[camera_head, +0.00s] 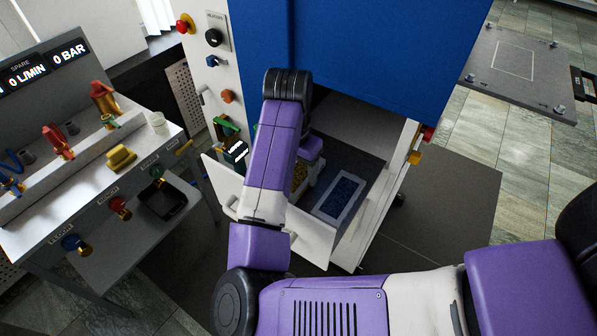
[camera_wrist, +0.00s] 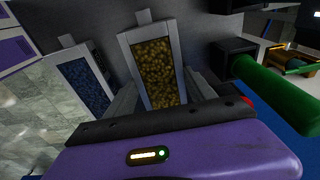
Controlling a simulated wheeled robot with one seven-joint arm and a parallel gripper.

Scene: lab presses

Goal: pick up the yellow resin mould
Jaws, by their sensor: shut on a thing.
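The yellow resin mould (camera_wrist: 153,72) is a grey-framed tray filled with yellow grains, seen in the wrist view between the fingers of my gripper (camera_wrist: 160,98). The fingers are shut on it, one at each side. In the head view only a small part of the yellow mould (camera_head: 299,176) shows beside my purple arm, inside the open press cabinet; the arm covers the rest. I cannot tell whether the mould touches the surface under it.
A similar mould with blue grains (camera_head: 338,195) lies to the right inside the cabinet; it also shows in the wrist view (camera_wrist: 84,86). The cabinet's open white door (camera_head: 308,240) stands in front. A green handle (camera_wrist: 275,92) is close at right in the wrist view. A valve bench (camera_head: 95,190) stands left.

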